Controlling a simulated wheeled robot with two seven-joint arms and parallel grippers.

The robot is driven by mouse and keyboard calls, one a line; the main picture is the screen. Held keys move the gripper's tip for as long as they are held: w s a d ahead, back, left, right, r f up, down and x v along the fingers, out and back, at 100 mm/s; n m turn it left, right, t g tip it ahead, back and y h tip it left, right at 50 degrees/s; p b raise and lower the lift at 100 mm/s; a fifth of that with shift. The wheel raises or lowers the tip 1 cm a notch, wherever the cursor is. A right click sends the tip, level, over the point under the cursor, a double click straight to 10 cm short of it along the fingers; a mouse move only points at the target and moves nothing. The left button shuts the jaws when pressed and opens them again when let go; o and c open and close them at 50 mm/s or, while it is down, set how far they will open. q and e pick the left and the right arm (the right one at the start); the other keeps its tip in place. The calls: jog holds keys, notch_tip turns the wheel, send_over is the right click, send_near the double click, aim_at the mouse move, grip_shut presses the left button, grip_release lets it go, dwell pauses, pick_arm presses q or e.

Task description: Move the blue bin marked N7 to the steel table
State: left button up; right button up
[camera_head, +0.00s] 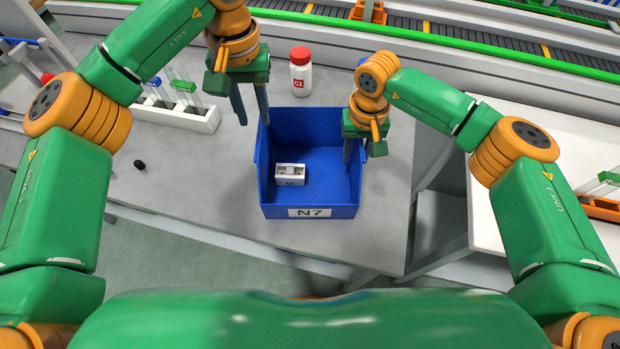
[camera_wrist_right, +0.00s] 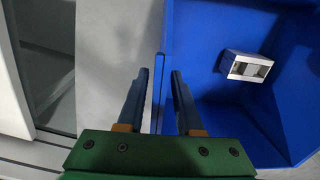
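The blue bin (camera_head: 283,187) marked N7 stands upright on a grey table (camera_head: 212,175), its label facing me. A small white block-like item lies inside it. My left gripper (camera_head: 253,121) is open at the bin's back left corner, its fingers apart near the left wall. My right gripper (camera_head: 354,155) is open at the right wall. In the right wrist view, the right gripper's fingers (camera_wrist_right: 158,75) are on either side of the bin's wall edge, with a gap to it. I cannot tell which table is the steel one.
A white bottle with a red cap (camera_head: 300,78) stands behind the bin. A white rack (camera_head: 180,113) with tubes stands at the left, and a small black cap (camera_head: 140,165) lies nearer. A pale table (camera_head: 560,170) is at the right, across a gap. A conveyor (camera_head: 470,42) runs behind.

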notch_tip(320, 180, up, 11)
jog(key=shift+f, duration=0.1)
pick_arm(q)
jog(key=shift+f, duration=0.1)
pick_arm(e)
jog(key=shift+s, duration=0.1)
